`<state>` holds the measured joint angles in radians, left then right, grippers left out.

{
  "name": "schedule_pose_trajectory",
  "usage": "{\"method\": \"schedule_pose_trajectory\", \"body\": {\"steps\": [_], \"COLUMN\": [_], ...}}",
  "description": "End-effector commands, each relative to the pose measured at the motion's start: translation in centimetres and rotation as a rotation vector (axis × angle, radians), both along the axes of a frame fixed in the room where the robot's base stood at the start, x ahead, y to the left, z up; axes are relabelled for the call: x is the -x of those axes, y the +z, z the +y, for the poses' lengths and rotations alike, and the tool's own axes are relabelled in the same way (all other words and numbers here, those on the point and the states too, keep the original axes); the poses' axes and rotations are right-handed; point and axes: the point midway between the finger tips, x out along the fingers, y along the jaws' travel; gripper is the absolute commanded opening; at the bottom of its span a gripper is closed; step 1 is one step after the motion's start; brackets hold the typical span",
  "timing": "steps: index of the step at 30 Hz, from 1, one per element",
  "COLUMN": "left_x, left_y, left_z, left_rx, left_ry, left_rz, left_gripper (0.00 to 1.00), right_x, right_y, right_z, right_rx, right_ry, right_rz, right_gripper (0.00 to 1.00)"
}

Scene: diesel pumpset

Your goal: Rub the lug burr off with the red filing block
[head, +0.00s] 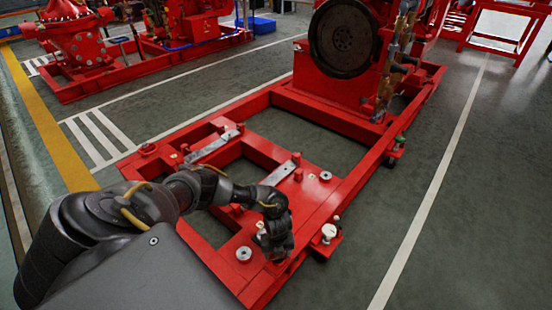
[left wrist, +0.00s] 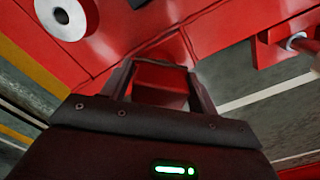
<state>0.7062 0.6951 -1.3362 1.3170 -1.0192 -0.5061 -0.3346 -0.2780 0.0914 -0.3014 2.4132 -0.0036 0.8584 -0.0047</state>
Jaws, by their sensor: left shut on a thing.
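My left gripper (head: 274,246) is low over the near right part of the red pumpset base frame (head: 306,212). In the left wrist view its two fingers (left wrist: 160,72) are shut on the red filing block (left wrist: 160,86), which sits between them. The block is hidden by the gripper in the head view. A red lug (head: 327,247) with a pale round fitting on it sticks out from the frame's outer side, just right of the gripper. It also shows at the upper right of the left wrist view (left wrist: 268,52), apart from the block. I cannot make out the burr.
Grey round pads (head: 243,253) and (head: 325,176) sit on the frame, with raised bars (head: 271,182) across it. A red engine with a dark flywheel (head: 343,38) stands at the far end. The floor right of the frame is clear, with a white line (head: 432,190).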

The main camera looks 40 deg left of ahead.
Motion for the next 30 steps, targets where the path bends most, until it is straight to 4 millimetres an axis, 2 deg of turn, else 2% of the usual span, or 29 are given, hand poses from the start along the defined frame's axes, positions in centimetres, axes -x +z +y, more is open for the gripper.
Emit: {"method": "schedule_pose_trajectory", "body": {"steps": [16,30], "left_x": [-1.5,-1.4], "left_y": [-0.2,0.0], "left_z": [0.0,-1.0], "left_rx": [0.002,0.001], "left_ry": [-0.001,-0.001], "left_rz": [-0.001,0.001], "left_gripper": [0.41,0.41], "right_x": [0.0,0.0], "right_y": [-0.6,0.1], "right_z": [0.0,0.0], "right_rx": [0.000,0.000], "right_ry": [0.000,0.000], "right_rz": [0.000,0.000], "right_gripper": [0.36,0.36]}}
